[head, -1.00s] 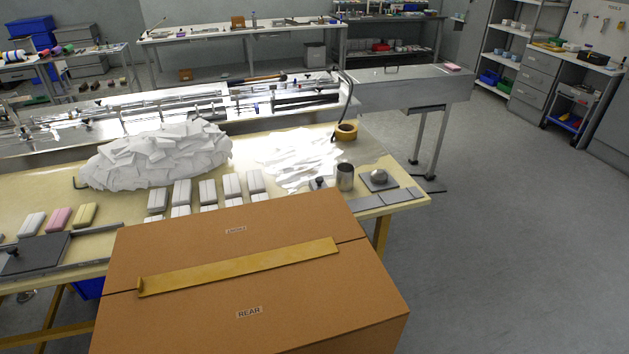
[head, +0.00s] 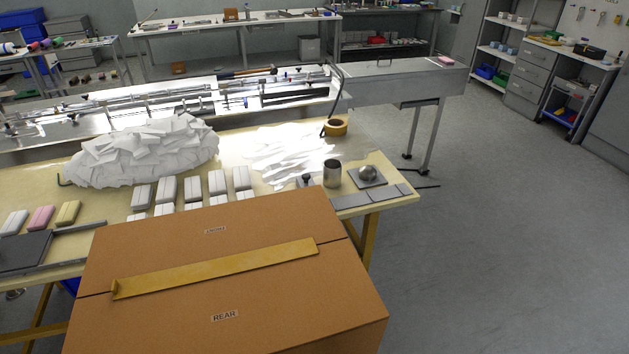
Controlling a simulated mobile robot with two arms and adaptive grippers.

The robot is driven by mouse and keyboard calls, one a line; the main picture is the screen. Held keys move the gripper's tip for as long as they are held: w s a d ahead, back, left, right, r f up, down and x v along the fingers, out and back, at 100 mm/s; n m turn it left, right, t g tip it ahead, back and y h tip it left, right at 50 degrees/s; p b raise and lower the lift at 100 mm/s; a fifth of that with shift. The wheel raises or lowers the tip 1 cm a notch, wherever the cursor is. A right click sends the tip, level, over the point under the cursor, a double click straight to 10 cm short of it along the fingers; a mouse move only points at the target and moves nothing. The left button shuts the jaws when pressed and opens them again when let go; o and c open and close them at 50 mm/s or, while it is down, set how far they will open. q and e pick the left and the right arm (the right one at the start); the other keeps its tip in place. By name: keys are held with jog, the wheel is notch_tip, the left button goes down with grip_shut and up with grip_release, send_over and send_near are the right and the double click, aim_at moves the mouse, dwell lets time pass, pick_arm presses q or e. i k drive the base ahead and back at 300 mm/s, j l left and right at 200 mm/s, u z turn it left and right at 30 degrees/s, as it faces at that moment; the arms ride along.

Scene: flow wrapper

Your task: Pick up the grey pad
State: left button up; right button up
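No object is labelled as the grey pad. Several flat grey pieces lie in a row along the right front edge of the table: a longer grey piece (head: 350,201), a middle grey piece (head: 383,193) and a small grey piece (head: 405,189) at the corner. A square grey plate (head: 379,181) with a round metal object (head: 367,173) on it lies just behind them. A darker grey slab (head: 22,254) lies at the far left. I cannot tell which is the pad. Neither gripper is in view.
A large brown box (head: 290,287) marked REAR, with a yellow strip (head: 215,268), stands in front of the table (head: 110,206). The floor (head: 500,230) at right is open.

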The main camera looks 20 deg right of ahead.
aim_at(305, 180)
jog(key=i+l, duration=0.1)
jog(key=l, duration=0.4)
jog(key=i+l, duration=0.1)
jog(key=l, duration=0.4)
jog(key=i+l, duration=0.1)
jog(key=l, duration=0.4)
jog(key=i+l, duration=0.1)
jog(key=l, duration=0.35)
jog(key=i+l, duration=0.15)
jog(key=l, duration=0.35)
